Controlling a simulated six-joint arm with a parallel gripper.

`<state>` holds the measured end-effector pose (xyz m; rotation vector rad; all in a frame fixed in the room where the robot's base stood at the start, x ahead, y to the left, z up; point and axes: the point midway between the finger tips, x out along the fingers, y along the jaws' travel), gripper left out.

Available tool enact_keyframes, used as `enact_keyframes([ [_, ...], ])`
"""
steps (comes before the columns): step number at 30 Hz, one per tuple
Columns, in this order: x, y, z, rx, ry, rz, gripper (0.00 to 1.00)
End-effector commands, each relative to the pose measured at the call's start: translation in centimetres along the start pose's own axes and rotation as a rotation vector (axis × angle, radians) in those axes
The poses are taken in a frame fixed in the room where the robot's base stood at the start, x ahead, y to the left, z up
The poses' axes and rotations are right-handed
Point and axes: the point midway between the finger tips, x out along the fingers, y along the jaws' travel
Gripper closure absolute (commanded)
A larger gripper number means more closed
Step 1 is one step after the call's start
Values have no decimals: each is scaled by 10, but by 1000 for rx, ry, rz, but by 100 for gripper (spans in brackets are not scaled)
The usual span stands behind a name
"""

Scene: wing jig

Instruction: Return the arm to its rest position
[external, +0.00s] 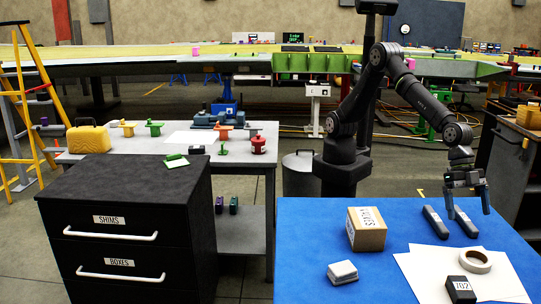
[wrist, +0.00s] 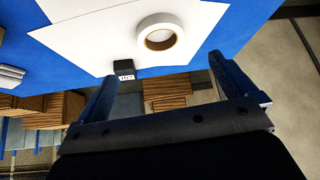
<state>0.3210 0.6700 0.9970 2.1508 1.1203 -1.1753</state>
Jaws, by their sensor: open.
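My gripper (external: 468,212) hangs over the right part of the blue table (external: 305,222), with its fingers pointing down. In the wrist view its two fingers (wrist: 165,85) are spread wide with nothing between them. My dark arm bends up and over from its post behind the table. Two dark bars (external: 435,222) lie on the blue top below and left of the fingers. I cannot tell how high the fingertips are above the table.
White sheets (external: 421,272) carry a tape roll (external: 475,261) and a black block (external: 461,289); the roll also shows in the wrist view (wrist: 160,27). A cardboard box (external: 366,229) and a white item (external: 342,272) stand left. A black drawer cabinet (external: 128,215) is farther left.

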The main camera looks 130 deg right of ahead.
Motion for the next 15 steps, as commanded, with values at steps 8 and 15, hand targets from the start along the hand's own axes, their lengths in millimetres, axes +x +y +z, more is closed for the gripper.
enact_keyframes([
  [8,7,0,0,0,0,0,0],
  [15,40,0,1,0,-2,1,0],
])
